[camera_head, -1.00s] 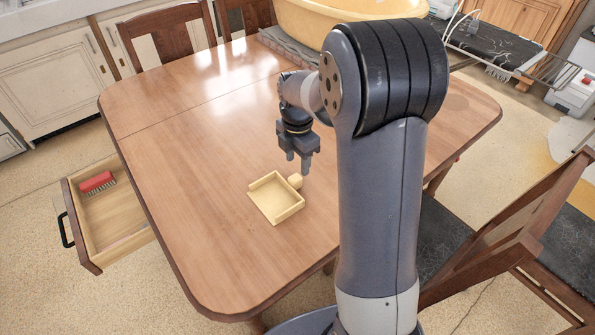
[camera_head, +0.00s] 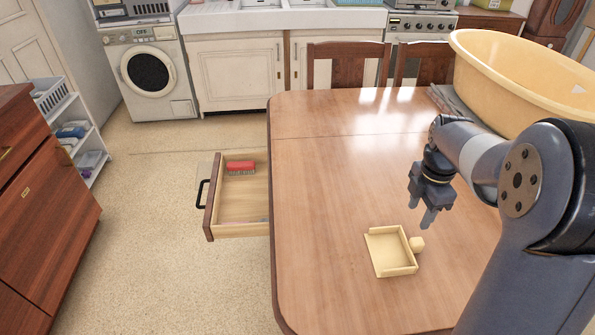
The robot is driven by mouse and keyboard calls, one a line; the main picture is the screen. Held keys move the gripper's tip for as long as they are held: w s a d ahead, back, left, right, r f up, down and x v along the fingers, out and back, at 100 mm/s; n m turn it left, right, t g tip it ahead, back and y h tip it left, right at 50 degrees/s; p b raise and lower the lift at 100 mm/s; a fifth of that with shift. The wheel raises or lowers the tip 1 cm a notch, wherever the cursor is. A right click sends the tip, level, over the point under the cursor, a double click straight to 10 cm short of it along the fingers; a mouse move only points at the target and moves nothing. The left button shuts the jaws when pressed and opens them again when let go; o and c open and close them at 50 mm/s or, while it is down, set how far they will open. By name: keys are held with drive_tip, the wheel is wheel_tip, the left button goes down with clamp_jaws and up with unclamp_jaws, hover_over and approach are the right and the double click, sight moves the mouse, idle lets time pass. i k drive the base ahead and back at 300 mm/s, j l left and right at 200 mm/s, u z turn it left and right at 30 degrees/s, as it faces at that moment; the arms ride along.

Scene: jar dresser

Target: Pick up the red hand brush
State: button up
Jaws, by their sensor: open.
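The red hand brush (camera_head: 240,167) lies in the far part of the open drawer (camera_head: 240,229), bristles toward the near side. The drawer sticks out from the left side of the wooden table (camera_head: 330,225). My gripper (camera_head: 430,222) is open and empty, pointing down above the table. It is well to the right of the brush, on the other side of the table edge. A small tan tray (camera_head: 392,270) with a small tan block (camera_head: 416,244) beside it is on the table below my gripper.
A large yellow tub (camera_head: 515,80) stands at the table's back right. Chairs (camera_head: 345,66) stand behind the table. A dark red dresser (camera_head: 45,200) and a white shelf (camera_head: 85,135) are at the left. Floor left of the drawer is clear.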

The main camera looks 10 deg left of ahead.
sight(233, 169)
drive_tip(key=u, duration=1.2)
